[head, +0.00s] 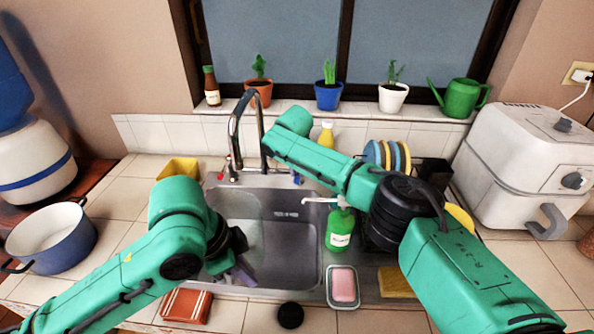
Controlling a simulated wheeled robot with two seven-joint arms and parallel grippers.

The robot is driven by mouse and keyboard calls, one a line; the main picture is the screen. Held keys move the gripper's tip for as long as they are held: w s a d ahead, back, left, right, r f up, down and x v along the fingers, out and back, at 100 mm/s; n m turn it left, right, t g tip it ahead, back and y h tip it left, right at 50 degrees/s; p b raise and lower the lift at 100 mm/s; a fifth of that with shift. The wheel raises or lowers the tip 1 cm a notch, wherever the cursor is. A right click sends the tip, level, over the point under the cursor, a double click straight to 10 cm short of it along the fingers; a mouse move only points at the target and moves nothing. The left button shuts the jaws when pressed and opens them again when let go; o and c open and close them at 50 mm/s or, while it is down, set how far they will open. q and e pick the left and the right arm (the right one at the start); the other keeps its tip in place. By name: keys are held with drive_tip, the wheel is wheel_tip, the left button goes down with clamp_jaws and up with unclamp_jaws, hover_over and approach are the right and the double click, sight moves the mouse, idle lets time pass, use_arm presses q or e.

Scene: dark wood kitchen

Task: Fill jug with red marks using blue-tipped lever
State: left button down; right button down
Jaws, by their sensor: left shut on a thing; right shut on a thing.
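The metal tap (236,135) arches over the sink (290,222). A red-tipped lever (220,175) is at its left and a blue-tipped lever (297,179) at its right. My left gripper (238,262) is low at the sink's left front, partly hidden by its own wrist. It is shut on a mostly hidden thing; a greyish purple piece (241,276) shows beside it. I cannot make out a jug with red marks. My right arm reaches over the sink's back right to near the tap; its gripper is hidden behind the arm. I cannot see whether water runs.
A green soap bottle (339,232), a pink soap dish (343,287) and a yellow sponge (394,283) stand right of and in front of the sink. A dish rack with plates (386,155) is behind my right arm. A blue pot (52,238) stands left.

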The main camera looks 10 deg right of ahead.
drive_tip(key=shift+d, duration=0.1)
idle(0.3)
drive_tip(key=shift+d+n+y, duration=0.7)
drive_tip(key=shift+d+n, duration=0.55)
drive_tip(key=shift+n, duration=0.5)
drive_tip(key=shift+d+n+y, duration=0.7)
drive_tip(key=shift+d+n, duration=0.5)
drive_tip(key=shift+n, duration=0.55)
drive_tip(key=c, duration=0.8)
unclamp_jaws()
drive_tip(key=shift+c, duration=0.2)
drive_tip(key=v, duration=1.2)
